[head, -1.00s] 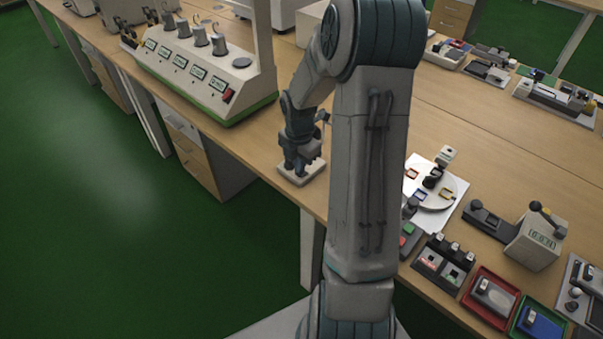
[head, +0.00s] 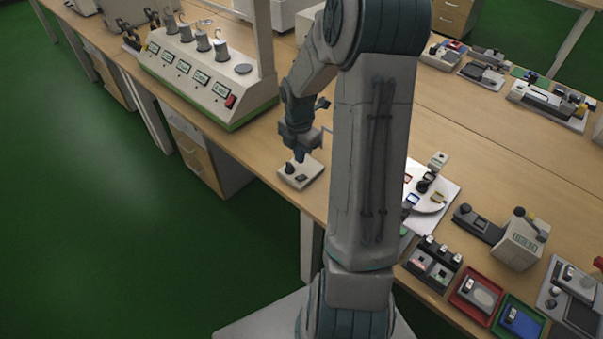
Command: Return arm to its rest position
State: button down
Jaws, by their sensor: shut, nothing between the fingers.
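My gripper (head: 300,157) is at the end of my arm, left of the thick arm link that fills the middle of the head view. It points down and its fingers are shut with nothing between them. It is above a small pale base (head: 302,175) with dark parts on top, near the table's front edge. A small gap seems to lie between the fingertips and the base. The arm link hides part of the table behind it.
A long wooden table (head: 470,145) runs across the view. A white machine (head: 205,80) with several grey spools stands left of my gripper. At right are a round white plate (head: 428,195), a device with a lever (head: 518,243), a red tray (head: 460,308) and a blue-lined green tray (head: 522,322).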

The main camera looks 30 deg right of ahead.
dwell(0.4)
jog(key=s+a+r+m+t, duration=0.1)
jog(key=s+a+r+m, duration=0.6)
jog(key=s+r+m, duration=0.2)
jog(key=s+a+r+m+t, duration=0.2)
jog(key=s+a+r+m, duration=0.4)
jog(key=m, duration=0.7)
jog(key=s+r, duration=0.2)
jog(key=s, duration=0.2)
jog(key=shift+a+r, duration=0.4)
